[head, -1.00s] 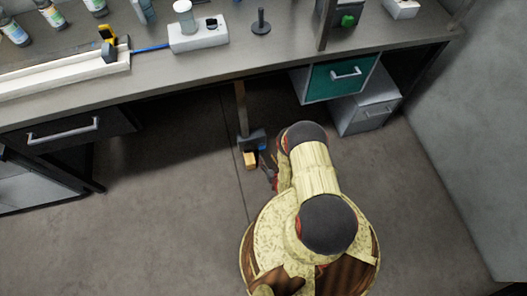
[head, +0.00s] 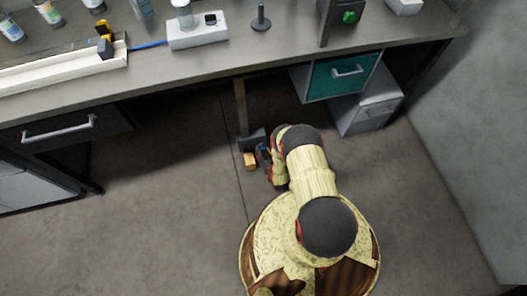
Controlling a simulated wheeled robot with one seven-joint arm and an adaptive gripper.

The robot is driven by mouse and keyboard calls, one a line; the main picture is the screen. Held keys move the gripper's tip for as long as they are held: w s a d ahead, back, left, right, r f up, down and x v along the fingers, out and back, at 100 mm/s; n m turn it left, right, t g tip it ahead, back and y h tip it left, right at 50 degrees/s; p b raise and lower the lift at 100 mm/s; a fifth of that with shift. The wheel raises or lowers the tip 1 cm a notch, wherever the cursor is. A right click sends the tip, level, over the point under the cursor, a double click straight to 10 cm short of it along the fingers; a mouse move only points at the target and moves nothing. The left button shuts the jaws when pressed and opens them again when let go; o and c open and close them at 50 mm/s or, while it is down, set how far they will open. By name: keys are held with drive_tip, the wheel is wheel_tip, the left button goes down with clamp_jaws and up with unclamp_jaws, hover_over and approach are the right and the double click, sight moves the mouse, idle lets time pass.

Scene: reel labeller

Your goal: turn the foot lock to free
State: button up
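The foot lock shows under the bench as a dark block (head: 252,138) at the foot of a brown post, with a yellow-orange tab (head: 250,161) on its near side. My gripper (head: 264,158) is low by the floor, just right of the tab. A small blue part shows at the gripper. My arm hides much of the gripper, so I cannot tell whether its fingers are open or shut, or whether they touch the lock.
The bench top (head: 215,62) overhangs the lock. A teal drawer (head: 342,75) and a grey cabinet (head: 368,108) stand to the right, and a dark drawer (head: 60,132) is at the left. The floor (head: 150,215) at left is clear.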

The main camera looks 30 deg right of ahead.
drive_tip(key=c, duration=0.9)
drive_tip(key=shift+a+n+h, duration=0.15)
drive_tip(key=shift+n+h, duration=0.55)
drive_tip(key=shift+n, duration=0.2)
drive_tip(key=o, duration=1.1)
drive_tip(key=shift+o, duration=0.3)
drive_tip(key=shift+s+g, duration=0.1)
drive_tip(key=shift+g, duration=0.2)
drive_tip(key=v, duration=0.7)
drive_tip(key=shift+s, duration=0.1)
